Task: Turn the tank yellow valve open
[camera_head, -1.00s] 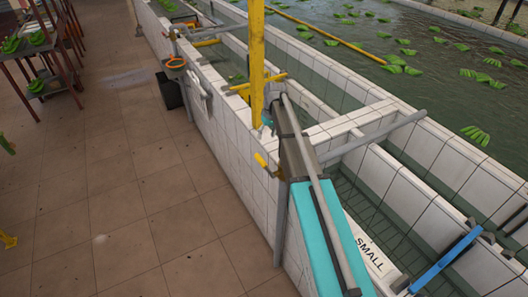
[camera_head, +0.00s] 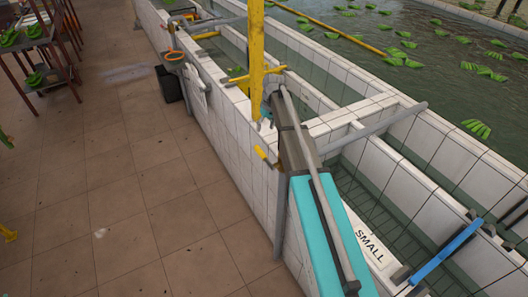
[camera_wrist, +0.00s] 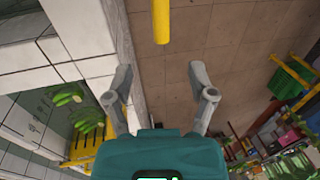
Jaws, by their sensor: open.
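The yellow valve handle (camera_head: 262,154) sticks out from the side of the white tiled tank wall (camera_head: 232,130) in the head view, just left of my grey forearm. In the wrist view a yellow bar (camera_wrist: 161,22), seemingly this handle, enters from the top centre. My gripper (camera_wrist: 159,75) is open and empty in the wrist view, its two grey fingers spread wide. The bar lines up with the gap between them but lies beyond the fingertips, apart from them. In the head view my gripper is mostly hidden behind my arm and the yellow post.
A tall yellow post (camera_head: 256,60) with a crossbar stands close to my arm. The tiled wall runs near the left finger in the wrist view. Green bunches float in the pool (camera_head: 440,80). A black bin (camera_head: 168,84) stands by the wall. The tiled floor (camera_head: 130,190) is clear.

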